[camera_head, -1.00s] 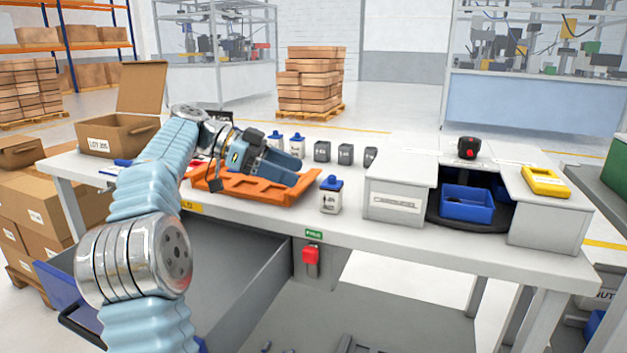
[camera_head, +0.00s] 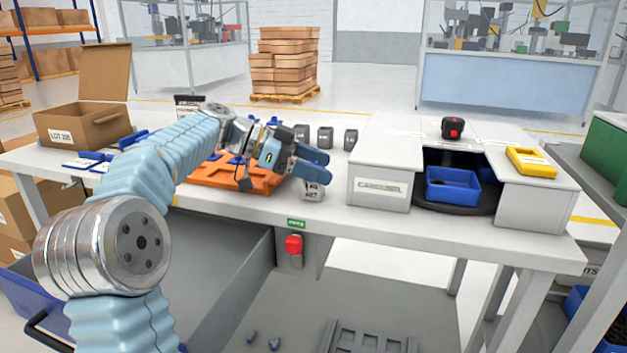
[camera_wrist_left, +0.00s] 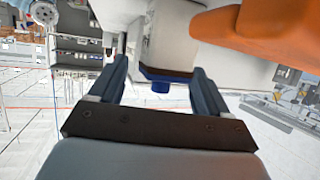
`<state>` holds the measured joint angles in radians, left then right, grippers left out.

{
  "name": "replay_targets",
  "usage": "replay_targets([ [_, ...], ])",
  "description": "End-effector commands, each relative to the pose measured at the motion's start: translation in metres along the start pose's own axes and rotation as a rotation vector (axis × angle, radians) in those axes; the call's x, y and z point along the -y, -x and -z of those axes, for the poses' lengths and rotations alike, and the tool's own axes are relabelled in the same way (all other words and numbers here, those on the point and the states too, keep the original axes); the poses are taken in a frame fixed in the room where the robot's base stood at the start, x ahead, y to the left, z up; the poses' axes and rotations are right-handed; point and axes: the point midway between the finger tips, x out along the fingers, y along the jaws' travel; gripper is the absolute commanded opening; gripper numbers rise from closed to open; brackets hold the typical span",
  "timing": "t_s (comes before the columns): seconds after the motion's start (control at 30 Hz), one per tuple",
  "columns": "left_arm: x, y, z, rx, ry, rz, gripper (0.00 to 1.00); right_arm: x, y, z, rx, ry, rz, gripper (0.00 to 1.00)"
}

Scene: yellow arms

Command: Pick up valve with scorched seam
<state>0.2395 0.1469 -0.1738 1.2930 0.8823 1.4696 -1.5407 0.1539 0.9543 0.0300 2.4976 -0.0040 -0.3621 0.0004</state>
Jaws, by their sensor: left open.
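Other blue-capped parts are mostly hidden behind my left arm. I cannot make out a scorched seam. My right gripper is out of view.
Several small grey blocks (camera_head: 325,137) stand behind the gripper. To the right are a grey carousel housing (camera_head: 380,188) with a blue bin (camera_head: 453,186), and a yellow device (camera_head: 531,161). An open cardboard box (camera_head: 84,124) is at left. A red button (camera_head: 293,245) is below the table edge.

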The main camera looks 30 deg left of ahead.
Motion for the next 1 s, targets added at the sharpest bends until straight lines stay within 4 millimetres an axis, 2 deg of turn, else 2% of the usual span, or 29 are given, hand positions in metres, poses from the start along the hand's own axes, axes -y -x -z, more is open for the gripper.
replay_targets([
  [0.1, -0.0002, -0.0119, -0.0003, 0.0, 0.001, -0.001, 0.77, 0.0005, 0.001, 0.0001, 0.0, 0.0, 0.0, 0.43],
  [0.33, 0.0, -0.014, -0.0007, 0.0, 0.0, 0.0, 0.77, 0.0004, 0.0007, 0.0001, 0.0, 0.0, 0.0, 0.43],
  [0.73, 0.0001, -0.0137, -0.0009, 0.0, 0.001, 0.0, 0.17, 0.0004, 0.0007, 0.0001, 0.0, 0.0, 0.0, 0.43],
  [0.77, 0.0001, -0.0136, -0.0007, 0.0, 0.001, 0.0, 0.14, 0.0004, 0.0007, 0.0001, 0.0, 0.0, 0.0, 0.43],
  [1.0, 0.0001, -0.0131, 0.0006, 0.0, 0.0, 0.0, 0.14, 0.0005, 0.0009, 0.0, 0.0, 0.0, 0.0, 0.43],
])
